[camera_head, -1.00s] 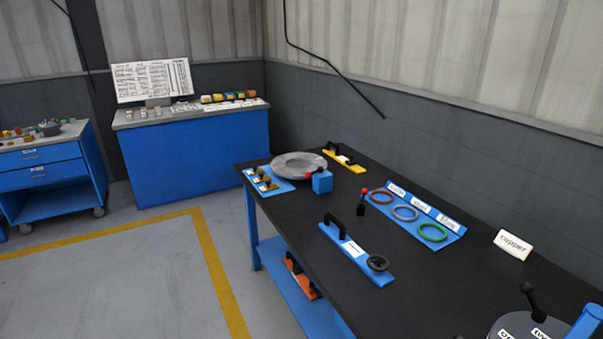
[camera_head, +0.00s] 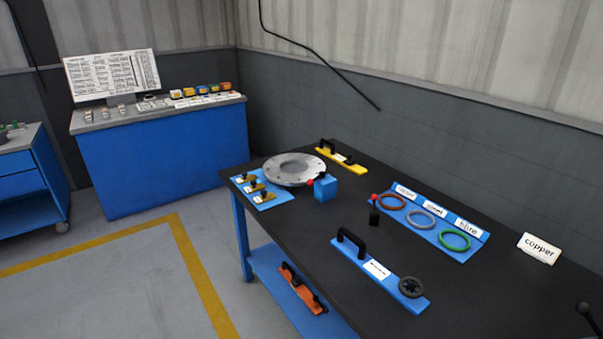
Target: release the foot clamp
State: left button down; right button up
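No part labelled as the foot clamp can be made out. A grey metal flange ring (camera_head: 294,168) lies at the far end of the black bench. A blue block (camera_head: 326,188) with a red knob (camera_head: 310,183) stands against its near side; whether this is the clamp I cannot tell. A small black block (camera_head: 374,217) with a red ball on top stands near the bench's middle. A black knobbed lever (camera_head: 583,308) shows at the lower right edge, its base cut off. Neither of my grippers is in view.
The black bench (camera_head: 480,285) carries a blue handled bar (camera_head: 385,275), a yellow handled bar (camera_head: 341,156), a blue ring tray (camera_head: 470,251), a blue tray of small clamps (camera_head: 257,200) and a "copper" card (camera_head: 539,249). An orange bar (camera_head: 300,290) lies on the lower shelf.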

aim_at(315, 180)
jog(key=i+j+z, duration=0.2)
jog(key=i+j, duration=0.15)
jog(key=j, duration=0.3)
jog(key=i+j, duration=0.2)
jog(key=i+j+z, duration=0.15)
jog(key=j, duration=0.3)
jog(key=i+j+z, duration=0.1)
jog(key=j, duration=0.25)
jog(key=i+j+z, duration=0.1)
jog(key=j, duration=0.25)
jog(key=i, duration=0.05)
